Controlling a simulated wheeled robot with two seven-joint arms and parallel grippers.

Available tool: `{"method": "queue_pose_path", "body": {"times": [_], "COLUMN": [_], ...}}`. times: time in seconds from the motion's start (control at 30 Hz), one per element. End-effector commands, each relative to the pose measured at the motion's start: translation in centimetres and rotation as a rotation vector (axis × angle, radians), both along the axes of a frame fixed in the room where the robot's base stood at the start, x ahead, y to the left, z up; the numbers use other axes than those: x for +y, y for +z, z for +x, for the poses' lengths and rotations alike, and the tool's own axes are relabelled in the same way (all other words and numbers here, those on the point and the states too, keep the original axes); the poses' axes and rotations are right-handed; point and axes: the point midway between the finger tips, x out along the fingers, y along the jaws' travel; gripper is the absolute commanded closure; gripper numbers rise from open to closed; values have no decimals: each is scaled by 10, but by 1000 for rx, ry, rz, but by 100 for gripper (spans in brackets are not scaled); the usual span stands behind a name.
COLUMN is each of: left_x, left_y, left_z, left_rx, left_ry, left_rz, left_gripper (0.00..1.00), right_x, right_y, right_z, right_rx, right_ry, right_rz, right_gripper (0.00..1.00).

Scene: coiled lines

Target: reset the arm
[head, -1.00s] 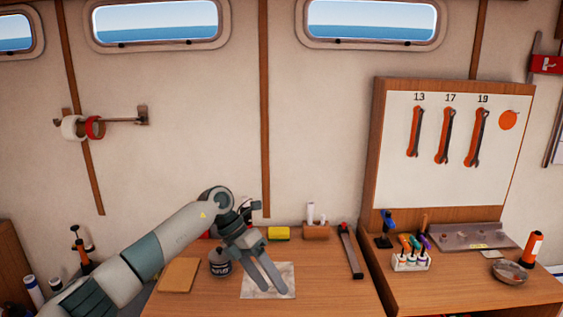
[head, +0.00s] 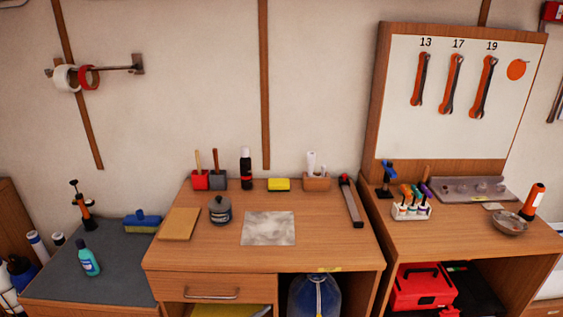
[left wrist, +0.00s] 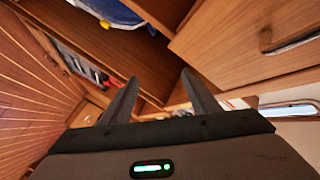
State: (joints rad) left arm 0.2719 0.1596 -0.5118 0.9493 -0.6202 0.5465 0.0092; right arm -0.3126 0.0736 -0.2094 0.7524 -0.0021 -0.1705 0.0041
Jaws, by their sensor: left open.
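In the left wrist view my left gripper (left wrist: 155,98) is open, with its two grey fingers apart and nothing between them. It points toward the wooden front of the workbench, near the drawer front (left wrist: 245,40) and the open shelf space beside it. The left arm does not show in the head view. My right gripper is in neither view.
The bench top (head: 330,260) holds a grey sheet (head: 268,228), a dark jar (head: 220,210), a tan board (head: 179,224) and a yellow sponge (head: 279,184). Below, a blue container (head: 315,296) stands in the open bay. The drawer (head: 211,289) is shut.

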Motion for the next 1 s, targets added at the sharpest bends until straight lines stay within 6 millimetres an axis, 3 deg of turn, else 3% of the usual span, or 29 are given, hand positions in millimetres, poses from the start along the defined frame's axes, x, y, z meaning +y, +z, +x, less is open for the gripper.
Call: {"method": "queue_pose_path", "body": {"times": [0.03, 0.1, 0.37, 0.5, 0.67, 0.8, 1.0], "left_x": [11, 26, 79, 102, 126, 144, 162], "left_y": [-29, -62, -175, -229, -282, -323, -366], "left_z": [-13, -30, -109, -163, -232, -299, -398], "left_rx": [68, 154, 458, 615, 787, 937, 1140], "left_ry": [57, 131, 379, 496, 621, 723, 858], "left_rz": [-15, -32, -70, -80, -85, -86, -84], "left_gripper": [44, 44, 44, 44, 44, 44, 44], "right_x": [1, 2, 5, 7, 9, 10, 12], "right_y": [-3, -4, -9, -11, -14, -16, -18], "right_z": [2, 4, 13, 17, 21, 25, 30], "right_rx": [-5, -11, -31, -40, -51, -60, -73], "right_ry": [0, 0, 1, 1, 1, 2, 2], "right_rz": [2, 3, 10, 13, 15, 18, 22], "right_gripper": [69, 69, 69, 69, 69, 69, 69]}}
